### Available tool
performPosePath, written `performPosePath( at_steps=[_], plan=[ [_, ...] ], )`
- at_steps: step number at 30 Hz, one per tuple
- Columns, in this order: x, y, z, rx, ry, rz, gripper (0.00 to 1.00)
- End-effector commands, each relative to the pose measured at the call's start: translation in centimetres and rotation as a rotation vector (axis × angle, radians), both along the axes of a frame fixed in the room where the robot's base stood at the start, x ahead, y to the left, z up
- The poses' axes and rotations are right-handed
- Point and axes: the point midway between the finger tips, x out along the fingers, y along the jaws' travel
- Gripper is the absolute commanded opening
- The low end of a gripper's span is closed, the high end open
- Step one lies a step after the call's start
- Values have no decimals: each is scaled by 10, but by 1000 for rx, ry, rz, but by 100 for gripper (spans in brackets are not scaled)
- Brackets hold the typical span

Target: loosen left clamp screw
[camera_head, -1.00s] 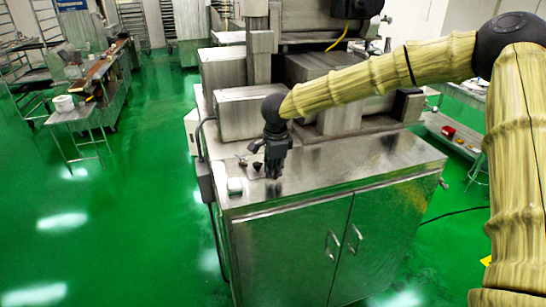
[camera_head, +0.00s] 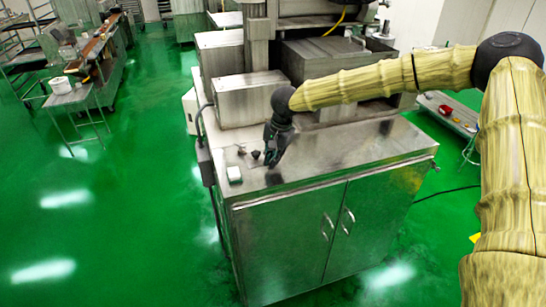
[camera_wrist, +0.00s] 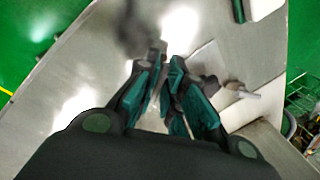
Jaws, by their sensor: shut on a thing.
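My gripper (camera_head: 271,160) is low over the left front of the steel cabinet top, tilted. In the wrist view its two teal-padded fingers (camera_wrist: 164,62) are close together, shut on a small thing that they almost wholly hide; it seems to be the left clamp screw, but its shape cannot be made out. A small dark knob (camera_head: 255,154) stands just left of the gripper in the head view. In the wrist view a grey fitting with a pale rod (camera_wrist: 240,91) lies right of the fingers, apart from them.
Steel housings (camera_head: 246,100) rise behind the gripper. The top is clear to the right. Green floor lies open to the left.

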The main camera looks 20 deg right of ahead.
Motion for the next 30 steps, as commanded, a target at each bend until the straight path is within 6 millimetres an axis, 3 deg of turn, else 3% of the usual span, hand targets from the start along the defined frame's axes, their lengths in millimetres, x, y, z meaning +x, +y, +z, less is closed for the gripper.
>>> performPosePath(
  at_steps=[18, 19, 22, 30],
  plan=[
    [2, 0, 3, 2, -5, 45, 0],
    [2, 0, 3, 2, -5, 45, 12],
    [1, 0, 2, 2, -4, 45, 27],
    [0, 0, 1, 1, -1, 45, 27]
  ],
)
